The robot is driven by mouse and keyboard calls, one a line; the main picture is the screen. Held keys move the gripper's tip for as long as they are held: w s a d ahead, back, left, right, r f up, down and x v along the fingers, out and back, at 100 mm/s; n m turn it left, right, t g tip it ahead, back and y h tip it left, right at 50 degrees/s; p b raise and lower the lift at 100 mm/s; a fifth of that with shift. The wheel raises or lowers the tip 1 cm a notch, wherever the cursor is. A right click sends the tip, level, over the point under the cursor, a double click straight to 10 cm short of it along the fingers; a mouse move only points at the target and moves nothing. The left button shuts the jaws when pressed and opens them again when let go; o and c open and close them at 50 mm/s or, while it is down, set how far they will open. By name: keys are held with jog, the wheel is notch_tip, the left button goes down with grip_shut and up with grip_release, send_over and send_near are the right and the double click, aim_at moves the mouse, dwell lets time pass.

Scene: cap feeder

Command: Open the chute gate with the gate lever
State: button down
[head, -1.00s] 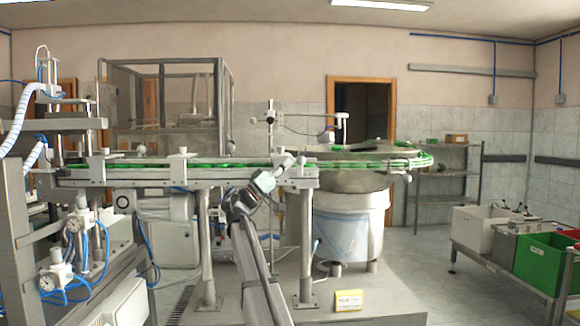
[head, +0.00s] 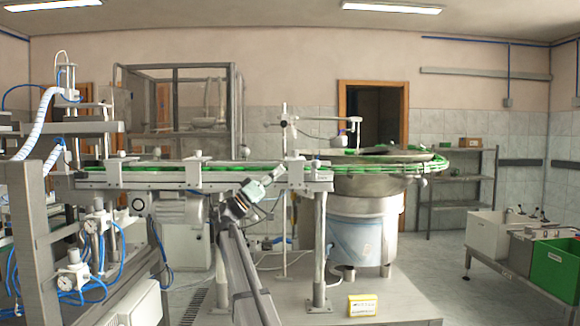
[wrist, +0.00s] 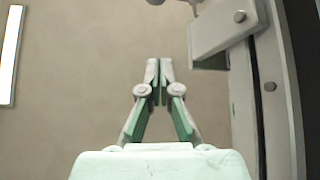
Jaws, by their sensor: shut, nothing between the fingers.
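The chute (head: 150,178) is a long grey track with a green strip, running across the head view to the round bowl feeder (head: 365,184). My gripper (head: 281,172) is in front of the track's right part, just left of its right support post. In the wrist view my gripper (wrist: 160,70) is shut, its fingertips together with nothing between them. A grey metal bracket (wrist: 222,28) stands to the upper right of the fingertips, apart from them in the picture. I cannot make out the gate or its lever with certainty in either view.
A thin upright stand (head: 284,130) rises behind the track. A yellow sign (head: 362,305) stands on the base plate. Pneumatic equipment with blue hoses (head: 100,225) is at the left. A white crate (head: 487,235) and a green crate (head: 556,264) are at the right.

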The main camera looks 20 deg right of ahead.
jog(key=shift+v, duration=1.9)
jog(key=shift+s, duration=0.1)
